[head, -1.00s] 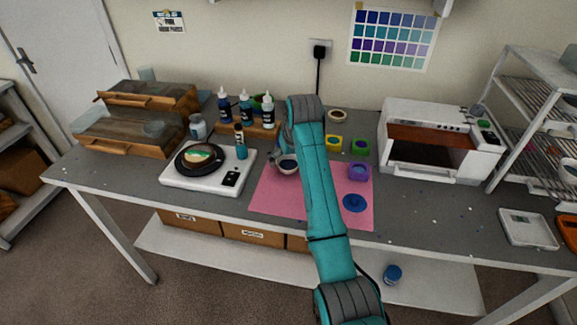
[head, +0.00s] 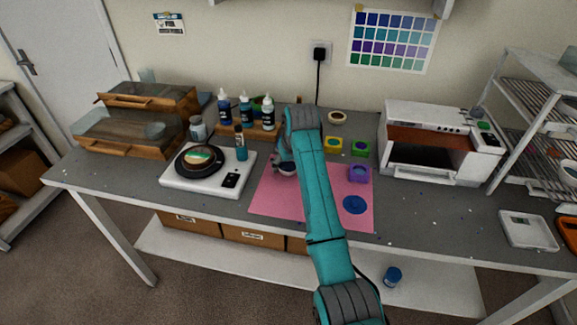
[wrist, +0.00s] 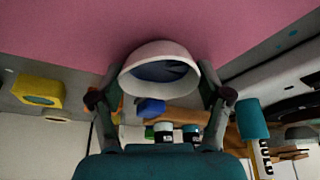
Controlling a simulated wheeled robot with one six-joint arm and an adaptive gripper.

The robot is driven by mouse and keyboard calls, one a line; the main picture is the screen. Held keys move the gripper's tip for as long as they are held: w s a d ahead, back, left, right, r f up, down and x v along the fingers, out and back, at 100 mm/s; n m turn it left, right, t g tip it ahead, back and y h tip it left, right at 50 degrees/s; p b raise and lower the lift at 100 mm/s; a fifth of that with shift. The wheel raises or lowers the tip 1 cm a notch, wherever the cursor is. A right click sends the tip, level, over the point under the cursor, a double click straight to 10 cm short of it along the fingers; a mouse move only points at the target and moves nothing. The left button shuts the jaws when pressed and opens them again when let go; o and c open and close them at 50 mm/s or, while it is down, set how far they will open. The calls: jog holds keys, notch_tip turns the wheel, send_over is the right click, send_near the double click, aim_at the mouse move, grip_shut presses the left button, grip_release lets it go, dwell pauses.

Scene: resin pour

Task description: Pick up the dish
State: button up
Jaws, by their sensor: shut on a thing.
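The dish (head: 287,170) is a small white bowl with dark blue inside, at the upper left part of the pink mat (head: 274,202). My gripper (head: 281,162) is at the dish, partly hidden by my teal arm in the head view. In the wrist view the dish (wrist: 160,49) sits between my two fingers (wrist: 160,76), one on each side of its wall, and they are shut on it. I cannot tell whether its base touches the mat.
A white scale (head: 207,183) with a black turntable stands left of the mat. Dye bottles (head: 246,112) are behind. A purple mold (head: 360,173), a green mold (head: 360,148) and a yellow mold (head: 333,145) lie to the right. A white oven (head: 440,141) stands further right.

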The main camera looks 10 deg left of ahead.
notch_tip(320, 180, up, 10)
dwell(0.5)
